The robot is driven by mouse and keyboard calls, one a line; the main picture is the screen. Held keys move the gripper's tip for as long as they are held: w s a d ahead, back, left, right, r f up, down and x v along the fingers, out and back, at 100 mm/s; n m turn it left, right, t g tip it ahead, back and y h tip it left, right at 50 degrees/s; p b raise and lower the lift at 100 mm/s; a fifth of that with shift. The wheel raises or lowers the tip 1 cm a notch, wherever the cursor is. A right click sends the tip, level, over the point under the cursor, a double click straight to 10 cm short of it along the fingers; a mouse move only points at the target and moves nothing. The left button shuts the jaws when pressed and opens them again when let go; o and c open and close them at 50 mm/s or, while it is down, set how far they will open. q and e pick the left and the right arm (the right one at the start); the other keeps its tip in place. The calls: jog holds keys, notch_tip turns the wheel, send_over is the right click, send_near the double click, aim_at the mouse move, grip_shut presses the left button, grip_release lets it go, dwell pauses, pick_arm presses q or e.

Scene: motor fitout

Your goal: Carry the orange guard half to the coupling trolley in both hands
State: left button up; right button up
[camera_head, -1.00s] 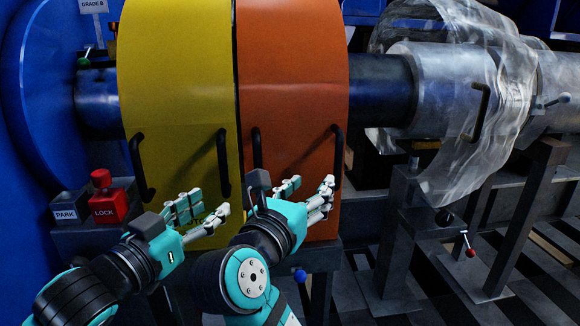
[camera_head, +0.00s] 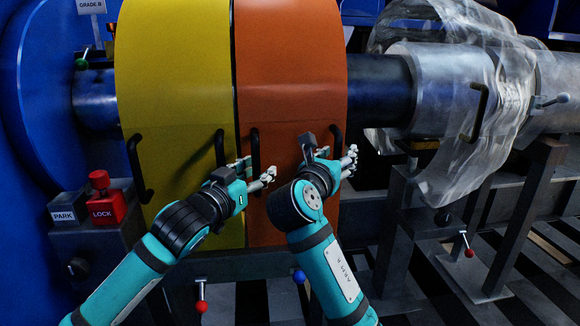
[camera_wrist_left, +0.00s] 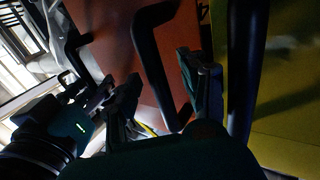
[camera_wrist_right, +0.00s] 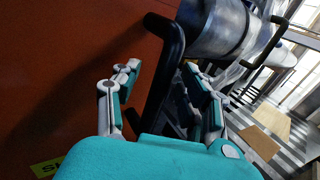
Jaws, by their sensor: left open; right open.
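The orange guard half (camera_head: 290,80) stands upright over the dark shaft, beside a yellow guard half (camera_head: 175,80). It has a black handle on its left side (camera_head: 255,145) and another on its right (camera_head: 337,140). My left gripper (camera_head: 255,173) is open at the left handle; in the left wrist view that handle (camera_wrist_left: 152,62) lies between its fingers. My right gripper (camera_head: 338,160) is open at the right handle; in the right wrist view that handle (camera_wrist_right: 165,75) passes between its fingers. I cannot make out the coupling trolley.
At the right a clear plastic sheet (camera_head: 455,165) drapes over the metal shaft (camera_head: 440,85) on grey stands. At the left are a red LOCK button box (camera_head: 106,208) and a PARK label (camera_head: 63,216). Striped floor (camera_head: 430,290) shows at the lower right.

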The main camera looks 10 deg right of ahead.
pick_arm(q)
jog(key=shift+w+d, duration=0.1)
jog(key=shift+w, duration=0.05)
pick_arm(e)
jog(key=shift+w+d, duration=0.1)
jog(key=shift+w, duration=0.05)
pick_arm(q)
grip_shut()
pick_arm(e)
grip_shut()
pick_arm(q)
jog(key=shift+r, duration=0.3)
pick_arm(e)
jog(key=shift+r, duration=0.25)
